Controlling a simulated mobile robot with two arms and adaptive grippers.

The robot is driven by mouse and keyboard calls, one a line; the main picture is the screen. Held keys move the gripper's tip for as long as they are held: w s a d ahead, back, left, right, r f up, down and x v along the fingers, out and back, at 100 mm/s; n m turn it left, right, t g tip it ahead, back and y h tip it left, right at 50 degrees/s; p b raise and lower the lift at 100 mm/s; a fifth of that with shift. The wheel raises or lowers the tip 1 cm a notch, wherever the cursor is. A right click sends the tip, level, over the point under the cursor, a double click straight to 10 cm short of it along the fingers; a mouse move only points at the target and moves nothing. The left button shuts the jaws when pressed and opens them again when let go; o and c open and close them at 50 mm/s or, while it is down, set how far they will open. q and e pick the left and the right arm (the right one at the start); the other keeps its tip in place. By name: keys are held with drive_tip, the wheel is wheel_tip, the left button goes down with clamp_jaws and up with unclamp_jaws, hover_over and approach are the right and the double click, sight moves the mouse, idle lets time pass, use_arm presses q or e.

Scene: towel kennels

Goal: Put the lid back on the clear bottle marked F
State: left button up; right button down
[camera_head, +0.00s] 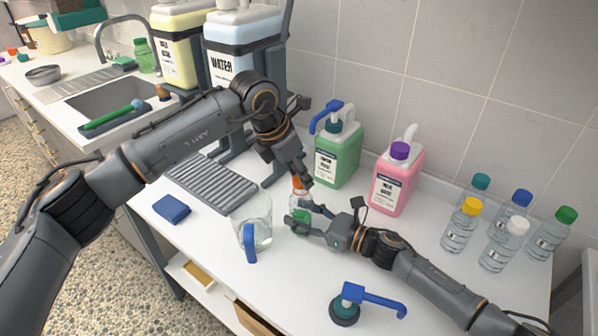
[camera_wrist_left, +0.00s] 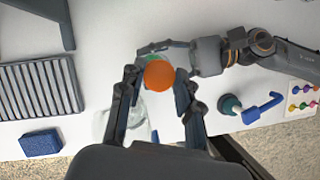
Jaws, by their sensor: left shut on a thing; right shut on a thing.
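My left gripper (camera_head: 299,182) points down and is shut on an orange lid (camera_head: 299,187). The orange lid also shows between the left fingers in the left wrist view (camera_wrist_left: 159,75). Just below it, my right gripper (camera_head: 298,221) is shut around a small clear bottle (camera_head: 297,202) standing upright on the counter, with green in its lower part. The lid is directly above the bottle's top; I cannot tell whether they touch. The fingers hide much of the bottle, and no F mark can be read.
A clear jug (camera_head: 257,228) with a blue handle stands close left of the bottle. A blue sponge (camera_head: 171,209) and grey drain rack (camera_head: 212,183) lie farther left. Green (camera_head: 338,155) and pink (camera_head: 398,183) jugs stand behind. A blue pump head (camera_head: 346,309) lies in front; several capped bottles (camera_head: 461,226) stand right.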

use_arm(q)
drive_tip(key=shift+f, duration=0.55)
drive_tip(key=m+g, duration=0.1)
drive_tip(key=m, duration=0.2)
drive_tip(key=m+g, duration=0.1)
drive_tip(key=m, duration=0.2)
drive_tip(key=shift+w+g+h, duration=0.2)
drive_tip(key=shift+g+h, duration=0.1)
drive_tip(key=shift+h, duration=0.1)
drive_tip(key=m+g, duration=0.1)
drive_tip(key=m, duration=0.2)
drive_tip(key=shift+w, duration=0.1)
drive_tip(key=m+g, duration=0.1)
drive_tip(key=m, duration=0.3)
drive_tip(key=shift+w+d+m+g+y, duration=0.1)
drive_tip(key=shift+w+m+g+y, duration=0.05)
drive_tip(key=shift+m+g+y, duration=0.25)
drive_tip(key=shift+m+y, duration=0.3)
drive_tip(key=shift+m, duration=0.5)
drive_tip(key=shift+m+g, duration=0.3)
drive_tip(key=shift+m, duration=0.1)
drive_tip(key=o, duration=0.7)
